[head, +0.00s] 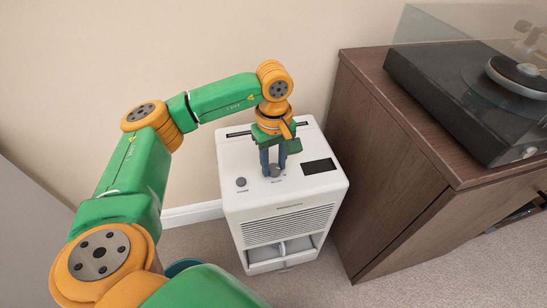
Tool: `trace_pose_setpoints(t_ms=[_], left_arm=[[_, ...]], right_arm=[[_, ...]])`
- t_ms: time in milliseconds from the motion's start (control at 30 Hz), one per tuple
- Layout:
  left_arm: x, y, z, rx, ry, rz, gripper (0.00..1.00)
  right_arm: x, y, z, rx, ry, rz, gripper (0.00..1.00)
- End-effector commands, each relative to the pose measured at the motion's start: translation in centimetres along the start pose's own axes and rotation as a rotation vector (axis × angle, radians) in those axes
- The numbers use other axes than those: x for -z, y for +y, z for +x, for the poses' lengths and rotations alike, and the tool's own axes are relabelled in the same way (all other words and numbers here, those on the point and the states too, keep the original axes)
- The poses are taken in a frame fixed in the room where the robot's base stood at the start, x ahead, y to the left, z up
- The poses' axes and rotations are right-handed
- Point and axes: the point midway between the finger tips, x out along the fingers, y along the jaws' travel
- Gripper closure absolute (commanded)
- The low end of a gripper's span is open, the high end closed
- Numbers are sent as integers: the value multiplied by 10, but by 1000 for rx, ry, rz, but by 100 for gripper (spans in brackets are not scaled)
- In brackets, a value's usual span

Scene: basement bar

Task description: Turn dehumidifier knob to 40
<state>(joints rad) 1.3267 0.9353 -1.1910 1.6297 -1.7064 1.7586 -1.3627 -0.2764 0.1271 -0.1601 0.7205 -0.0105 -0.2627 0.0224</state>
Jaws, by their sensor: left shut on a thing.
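The white dehumidifier (295,212) stands on the carpet against the wall, near the middle of the head view. A round grey knob (274,172) sits on its top panel, beside a dark display (319,166). A second dark grey knob or button (241,182) lies to the left. My left gripper (274,170) points down from above, with its blue fingers shut on the grey knob between them. The fingers partly cover the knob. Its pointer and the marks around it are too small to read. My right gripper is not in view.
A dark wooden cabinet (385,150) stands close to the right of the dehumidifier, with a black turntable (465,90) on top. The beige wall is close behind. A teal rounded object (182,266) shows partly behind my left arm. Carpet (350,295) is clear in front.

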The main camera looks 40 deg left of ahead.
Motion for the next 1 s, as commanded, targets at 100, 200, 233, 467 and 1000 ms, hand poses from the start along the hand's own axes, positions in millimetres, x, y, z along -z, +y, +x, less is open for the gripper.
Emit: trace_pose_setpoints(t_ms=[100, 200, 233, 467, 1000], left_arm=[[-1, 0, 0, -2, -2, 2, 100], [-1, 0, 0, -1, -2, 1, 100], [-1, 0, 0, -1, -2, 1, 100], [0, 0, 0, 0, -1, 0, 31], [0, 1, -64, -2, 0, 0, 31]], right_arm=[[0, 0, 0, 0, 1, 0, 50], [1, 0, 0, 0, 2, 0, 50], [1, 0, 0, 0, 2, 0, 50], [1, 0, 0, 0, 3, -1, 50], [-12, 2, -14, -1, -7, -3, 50]])
